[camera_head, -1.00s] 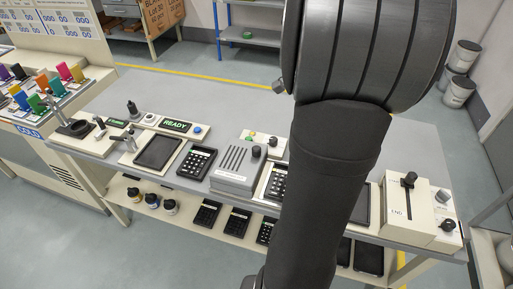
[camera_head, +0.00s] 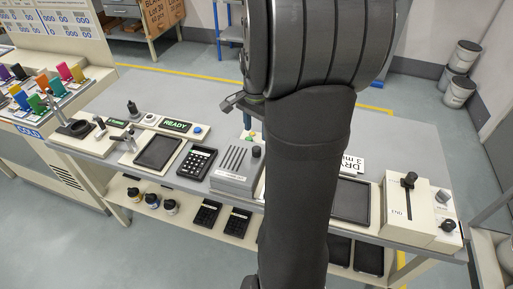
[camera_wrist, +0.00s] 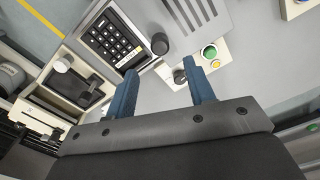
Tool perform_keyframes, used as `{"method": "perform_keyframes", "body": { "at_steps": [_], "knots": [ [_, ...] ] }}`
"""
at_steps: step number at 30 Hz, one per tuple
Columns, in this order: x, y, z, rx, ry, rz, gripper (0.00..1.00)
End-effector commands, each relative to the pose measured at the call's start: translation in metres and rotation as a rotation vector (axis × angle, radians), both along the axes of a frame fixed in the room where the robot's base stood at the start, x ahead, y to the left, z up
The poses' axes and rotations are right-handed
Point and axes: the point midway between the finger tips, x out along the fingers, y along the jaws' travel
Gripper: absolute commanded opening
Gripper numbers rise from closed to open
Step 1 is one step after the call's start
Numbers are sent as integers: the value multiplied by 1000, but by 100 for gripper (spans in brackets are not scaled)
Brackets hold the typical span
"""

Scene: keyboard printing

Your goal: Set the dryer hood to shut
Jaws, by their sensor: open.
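The dryer hood (camera_head: 232,180) is a grey slotted box with a black knob (camera_head: 256,151) at its rear right corner. It sits left of the cream dryer bed, whose keypad (camera_wrist: 116,38) lies uncovered in the wrist view. There the hood (camera_wrist: 200,22) shows at the top, beside the keypad, with its knob (camera_wrist: 160,43) between them. My gripper (camera_wrist: 164,74) is open and empty, its two blue fingers apart, near the knob and not around it. In the head view my arm hides the bed.
A cream panel with green and yellow buttons (camera_wrist: 209,51) and a black knob lies close by my right-hand finger in the wrist view. A dark tray (camera_head: 350,200) and a lever box (camera_head: 408,205) stand on the right. Another keypad (camera_head: 197,163) lies left of the hood.

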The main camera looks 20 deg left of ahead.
Motion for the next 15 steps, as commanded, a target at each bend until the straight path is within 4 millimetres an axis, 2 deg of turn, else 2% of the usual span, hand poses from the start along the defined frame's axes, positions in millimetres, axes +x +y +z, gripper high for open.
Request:
{"method": "perform_keyframes", "body": {
  "at_steps": [1, 6, 12, 15],
  "knots": [
    [-1, -1, -13, -2, 5, 0, 49],
    [-1, 0, -48, -2, 4, -1, 49],
    [0, 0, -77, -1, 3, -1, 49],
    [0, 0, -84, -1, 1, -1, 49]
  ]
}}
